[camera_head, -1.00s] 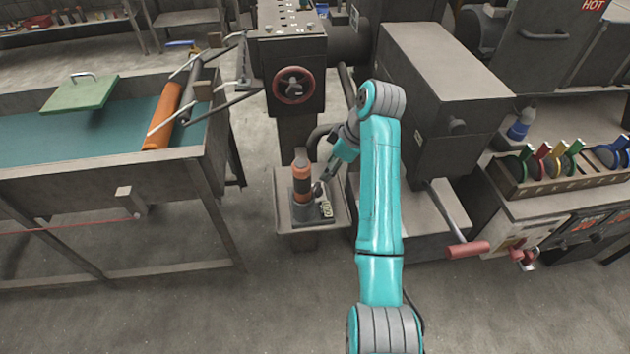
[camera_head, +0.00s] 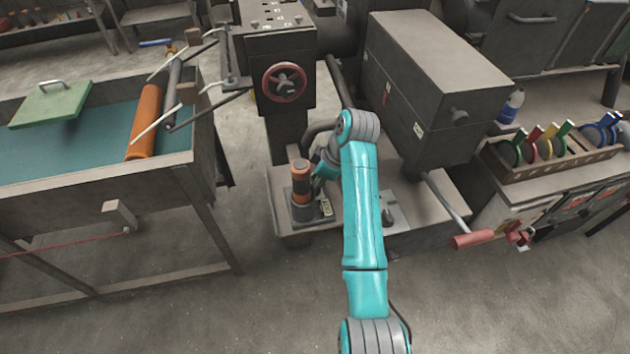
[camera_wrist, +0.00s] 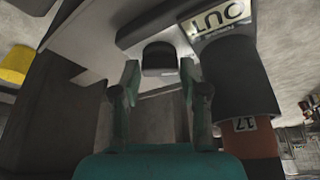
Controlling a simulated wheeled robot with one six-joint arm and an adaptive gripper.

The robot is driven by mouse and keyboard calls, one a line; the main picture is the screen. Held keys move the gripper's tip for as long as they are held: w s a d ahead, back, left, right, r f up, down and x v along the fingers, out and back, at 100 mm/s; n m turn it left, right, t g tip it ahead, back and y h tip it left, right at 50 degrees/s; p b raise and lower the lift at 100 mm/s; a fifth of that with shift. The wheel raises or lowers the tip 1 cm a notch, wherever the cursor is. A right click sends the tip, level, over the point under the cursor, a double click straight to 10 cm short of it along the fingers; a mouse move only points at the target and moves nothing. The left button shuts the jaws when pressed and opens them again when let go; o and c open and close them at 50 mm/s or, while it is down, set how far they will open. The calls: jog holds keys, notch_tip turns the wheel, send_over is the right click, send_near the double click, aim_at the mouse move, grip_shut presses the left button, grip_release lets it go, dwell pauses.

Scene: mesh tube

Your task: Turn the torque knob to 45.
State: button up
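An upright orange-and-dark cylinder (camera_head: 300,185) stands on a grey base beside a label plate (camera_head: 327,207). In the wrist view its dark collar (camera_wrist: 236,82) is at the right, with the number 17 on the orange part (camera_wrist: 250,140). The plate reads OUT (camera_wrist: 222,16), upside down. No torque marking is legible, so I cannot tell for sure which part is the torque knob. My gripper (camera_wrist: 160,78) is open and empty, with a dark rounded part (camera_wrist: 158,58) in line beyond the gap. In the head view my gripper (camera_head: 318,183) is just right of the cylinder, fingertips partly hidden.
A machine with a red handwheel (camera_head: 284,82) rises behind the cylinder. A big grey housing (camera_head: 430,90) stands right of my arm, with a red-handled lever (camera_head: 472,240) below. A trough table (camera_head: 100,185) is at the left. The front floor is clear.

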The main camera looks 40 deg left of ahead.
jog(key=c, duration=0.5)
jog(key=shift+c, duration=0.2)
jog(key=m+t, duration=0.1)
jog(key=m, duration=0.2)
jog(key=shift+s, duration=0.1)
jog(key=shift+s+m+t, duration=0.1)
jog(key=shift+m+t, duration=0.7)
jog(key=shift+m, duration=1.2)
